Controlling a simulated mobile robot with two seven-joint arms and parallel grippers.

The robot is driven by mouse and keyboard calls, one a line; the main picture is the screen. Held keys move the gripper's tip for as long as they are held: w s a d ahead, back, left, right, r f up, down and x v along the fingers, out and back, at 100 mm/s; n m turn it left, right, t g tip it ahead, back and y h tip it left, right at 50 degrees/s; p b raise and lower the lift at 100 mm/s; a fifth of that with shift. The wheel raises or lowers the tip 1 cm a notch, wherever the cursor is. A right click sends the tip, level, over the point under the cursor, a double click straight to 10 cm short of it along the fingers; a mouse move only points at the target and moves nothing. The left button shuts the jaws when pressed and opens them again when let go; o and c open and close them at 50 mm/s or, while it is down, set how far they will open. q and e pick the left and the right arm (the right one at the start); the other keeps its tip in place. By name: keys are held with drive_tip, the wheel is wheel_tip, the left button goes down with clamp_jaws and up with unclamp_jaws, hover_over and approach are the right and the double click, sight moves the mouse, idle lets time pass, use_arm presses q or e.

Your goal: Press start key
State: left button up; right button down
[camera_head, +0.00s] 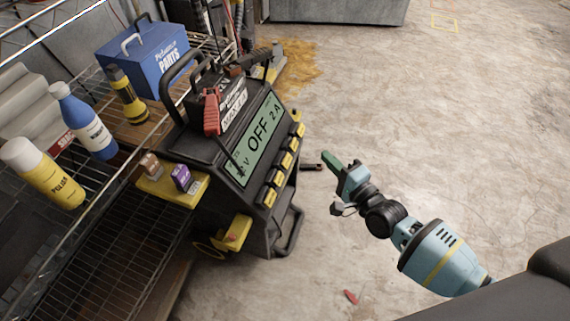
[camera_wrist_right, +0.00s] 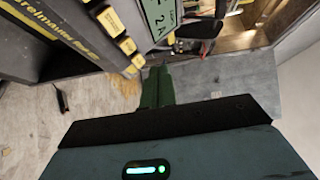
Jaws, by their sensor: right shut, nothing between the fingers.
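The black charger unit (camera_head: 222,190) stands left of centre in the head view. Its tilted green display (camera_head: 255,140) reads "OFF" and "2 A". A row of yellow keys (camera_head: 277,180) runs along the edge below the display; I cannot read their labels. My right gripper (camera_head: 328,160) is shut and empty, just right of the keys and apart from them. In the right wrist view its green fingers (camera_wrist_right: 157,86) are together, with the yellow keys (camera_wrist_right: 126,45) and part of the display (camera_wrist_right: 160,17) above and to the left. My left gripper is out of view.
Small red pieces (camera_head: 350,296) lie on the floor. The concrete floor (camera_head: 420,110) at right is clear.

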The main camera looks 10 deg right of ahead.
sight(286, 161)
idle(0.3)
drive_tip(key=w+a+f+b, duration=0.4)
drive_tip(key=a, duration=0.2)
drive_tip(key=shift+f, duration=0.3)
drive_tip(key=shift+a, duration=0.1)
idle(0.4)
drive_tip(key=shift+w+a+f, duration=0.1)
drive_tip(key=shift+w+f, duration=0.05)
idle(1.6)
drive_tip(key=shift+w+a+f+b, duration=0.1)
drive_tip(key=shift+w+a+b, duration=0.1)
drive_tip(key=shift+b, duration=0.1)
